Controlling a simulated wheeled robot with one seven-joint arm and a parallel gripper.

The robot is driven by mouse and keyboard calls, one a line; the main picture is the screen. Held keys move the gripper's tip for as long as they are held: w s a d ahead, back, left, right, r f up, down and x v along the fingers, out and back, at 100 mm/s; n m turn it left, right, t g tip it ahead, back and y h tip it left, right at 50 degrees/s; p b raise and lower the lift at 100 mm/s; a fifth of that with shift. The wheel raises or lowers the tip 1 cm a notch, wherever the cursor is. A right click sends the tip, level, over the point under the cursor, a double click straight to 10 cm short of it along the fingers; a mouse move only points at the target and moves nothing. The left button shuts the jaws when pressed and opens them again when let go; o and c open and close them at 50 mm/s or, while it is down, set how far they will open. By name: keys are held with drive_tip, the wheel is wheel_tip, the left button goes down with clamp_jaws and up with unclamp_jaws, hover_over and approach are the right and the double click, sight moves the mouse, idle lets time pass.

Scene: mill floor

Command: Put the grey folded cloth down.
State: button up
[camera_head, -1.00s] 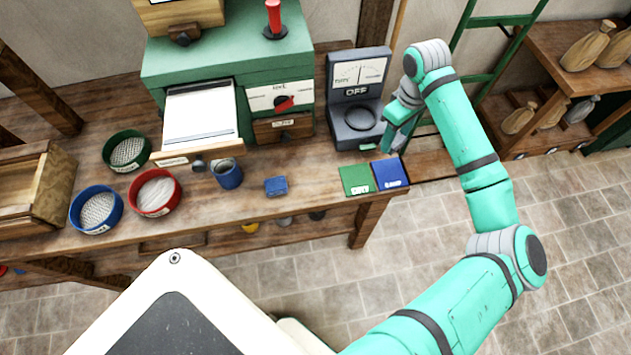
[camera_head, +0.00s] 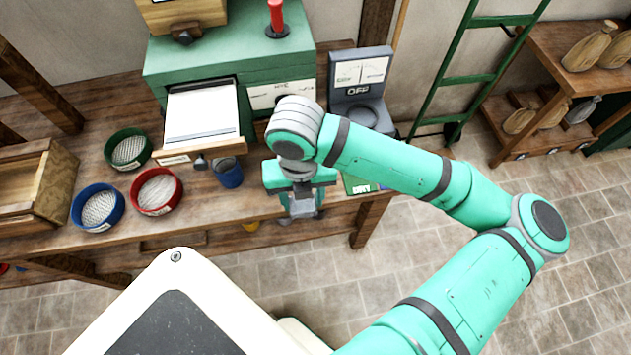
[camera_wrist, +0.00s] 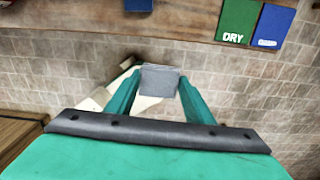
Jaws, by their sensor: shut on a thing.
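The grey folded cloth (camera_wrist: 160,80) is a small grey square between my fingertips in the wrist view. My gripper (camera_wrist: 155,88) is shut on it. In the head view my gripper (camera_head: 302,208) points down by the front edge of the wooden bench (camera_head: 195,218), and a bit of the grey cloth (camera_head: 305,206) shows there. In the wrist view the cloth shows against the floor and a pale body, with the bench edge above it. Its height above the bench cannot be told.
A green mat marked DRY (camera_wrist: 236,22) and a blue mat (camera_wrist: 272,26) lie side by side on the bench. A blue cup (camera_head: 229,175), a red-rimmed sieve (camera_head: 156,192) and an OFF-marked meter (camera_head: 360,80) stand around.

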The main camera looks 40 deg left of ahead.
drive_tip(key=shift+s+n, duration=0.1)
drive_tip(key=shift+n, duration=0.2)
drive_tip(key=w+a+f, duration=0.1)
drive_tip(key=w+f, duration=0.1)
drive_tip(key=w, duration=0.1)
drive_tip(key=w+a+f, duration=0.2)
drive_tip(key=w+f, duration=0.1)
drive_tip(key=w, duration=0.1)
drive_tip(key=w+a+f, duration=0.2)
drive_tip(key=w+f, duration=0.1)
drive_tip(key=w, duration=0.1)
drive_tip(key=shift+a+f, duration=0.2)
drive_tip(key=shift+f, duration=0.05)
drive_tip(key=shift+w+a+f, duration=0.25)
drive_tip(key=shift+w+f, duration=0.3)
drive_tip(key=shift+f, duration=0.05)
drive_tip(key=shift+w+f, duration=0.1)
drive_tip(key=shift+f, duration=1.55)
drive_tip(key=shift+f, duration=0.15)
drive_tip(key=o, duration=1.2)
